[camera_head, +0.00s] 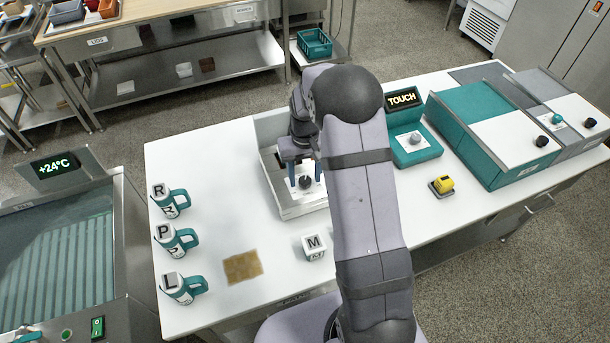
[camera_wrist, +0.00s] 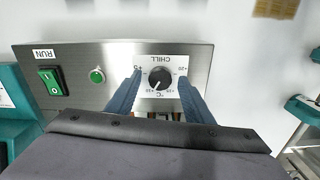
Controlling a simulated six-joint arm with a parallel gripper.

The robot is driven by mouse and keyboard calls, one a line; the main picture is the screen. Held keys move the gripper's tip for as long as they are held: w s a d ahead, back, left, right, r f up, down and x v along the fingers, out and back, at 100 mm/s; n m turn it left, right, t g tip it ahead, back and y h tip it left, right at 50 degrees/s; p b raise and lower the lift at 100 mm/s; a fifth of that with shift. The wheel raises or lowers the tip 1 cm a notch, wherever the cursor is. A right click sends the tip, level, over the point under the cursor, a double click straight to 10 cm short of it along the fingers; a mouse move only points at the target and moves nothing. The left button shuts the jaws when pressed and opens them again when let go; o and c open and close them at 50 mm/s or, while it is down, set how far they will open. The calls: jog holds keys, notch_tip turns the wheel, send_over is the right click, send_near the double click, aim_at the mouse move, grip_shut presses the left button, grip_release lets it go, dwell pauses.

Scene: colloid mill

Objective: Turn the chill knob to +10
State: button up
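The black chill knob (camera_wrist: 161,78) sits on a white dial plate marked CHILL, which appears upside down in the wrist view. Its pale mark points to the lower left there; the small numbers around it are hard to read. My gripper (camera_wrist: 160,84) has its two blue fingers apart, one on each side of the knob, with visible gaps. In the head view, my gripper (camera_head: 305,176) points down over the knob (camera_head: 306,183) on the front of a steel box. My arm hides the box's right part.
Beside the knob in the wrist view are a green button (camera_wrist: 97,75) and a green RUN switch (camera_wrist: 51,80). Mugs R, P and L (camera_head: 183,288) and an M cube (camera_head: 314,247) stand on the white table. A TOUCH unit (camera_head: 415,145) is right of my arm.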

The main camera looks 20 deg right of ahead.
dwell(0.3)
jog(key=shift+r+b, duration=1.1)
jog(key=shift+r, duration=2.55)
jog(key=shift+w+d+f+t, duration=0.1)
jog(key=shift+w+t, duration=0.2)
jog(key=shift+w, duration=0.25)
send_over(307, 196)
jog(key=shift+g, duration=0.4)
notch_tip(307, 196, down, 4)
jog(key=shift+f, duration=0.1)
jog(key=s+a+g, duration=0.1)
jog(key=s+a, duration=0.1)
jog(key=s, duration=0.8)
jog(key=s+a+g, duration=0.1)
jog(key=s+a, duration=0.2)
jog(key=s, duration=0.8)
jog(key=shift+w+a+r+n+t, duration=0.25)
jog(key=shift+r+t, duration=0.1)
jog(key=shift+r, duration=0.2)
jog(key=shift+w+a+r+n+t, duration=0.2)
jog(key=shift+r+n+t, duration=0.1)
jog(key=shift+r+t, duration=0.15)
jog(key=shift+w+a+r+n+t, duration=0.25)
jog(key=shift+r+t, duration=0.05)
jog(key=shift+r, duration=0.3)
